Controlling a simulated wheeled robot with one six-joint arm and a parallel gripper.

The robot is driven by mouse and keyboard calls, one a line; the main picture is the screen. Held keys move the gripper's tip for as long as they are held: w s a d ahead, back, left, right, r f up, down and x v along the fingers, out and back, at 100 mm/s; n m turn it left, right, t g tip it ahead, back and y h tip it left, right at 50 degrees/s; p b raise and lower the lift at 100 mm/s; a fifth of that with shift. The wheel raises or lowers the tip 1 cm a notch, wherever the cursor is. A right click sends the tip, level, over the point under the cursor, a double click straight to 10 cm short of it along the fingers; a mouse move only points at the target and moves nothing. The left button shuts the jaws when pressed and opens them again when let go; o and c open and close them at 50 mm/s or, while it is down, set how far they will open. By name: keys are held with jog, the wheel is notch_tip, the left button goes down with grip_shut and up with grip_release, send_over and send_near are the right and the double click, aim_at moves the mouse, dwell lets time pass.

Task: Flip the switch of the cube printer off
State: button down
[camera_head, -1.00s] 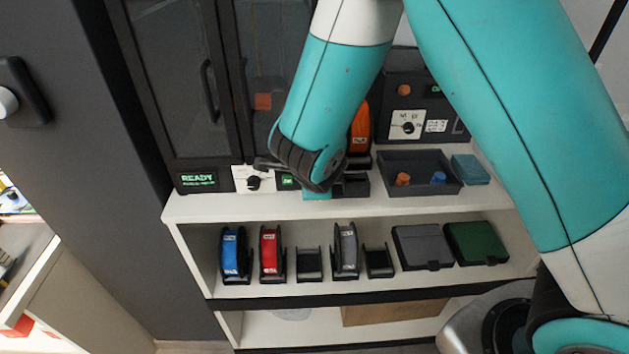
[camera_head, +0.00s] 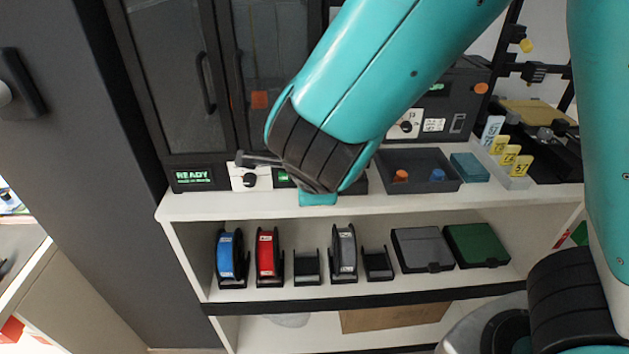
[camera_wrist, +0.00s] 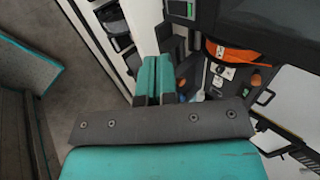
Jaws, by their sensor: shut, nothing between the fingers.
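The cube printer (camera_head: 165,85) is the tall dark cabinet at the upper left of the head view, with an orange cube (camera_head: 260,99) behind its glass. Its base has a green READY display (camera_head: 194,176) and a white panel with a black knob switch (camera_head: 250,180). The knob's exact setting is too small to read. My gripper (camera_wrist: 155,62) shows in the wrist view with its two teal fingers shut together and empty. In the head view my wrist is just right of the switch panel, and my fingers are mostly hidden; contact with the switch cannot be told.
A grey tray (camera_head: 420,187) with orange and blue pieces stands right of my wrist. Another machine (camera_head: 465,95) is partly behind my arm. The lower shelf holds a blue spool (camera_head: 229,257), a red spool (camera_head: 267,258), a grey spool (camera_head: 344,252) and a green case (camera_head: 476,245).

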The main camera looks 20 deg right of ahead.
jog(key=shift+v, duration=1.2)
jog(key=shift+f, duration=0.1)
jog(key=f+b, duration=0.2)
jog(key=b, duration=0.4)
jog(key=shift+s+a, duration=0.1)
jog(key=shift+r, duration=0.15)
jog(key=shift+r, duration=0.15)
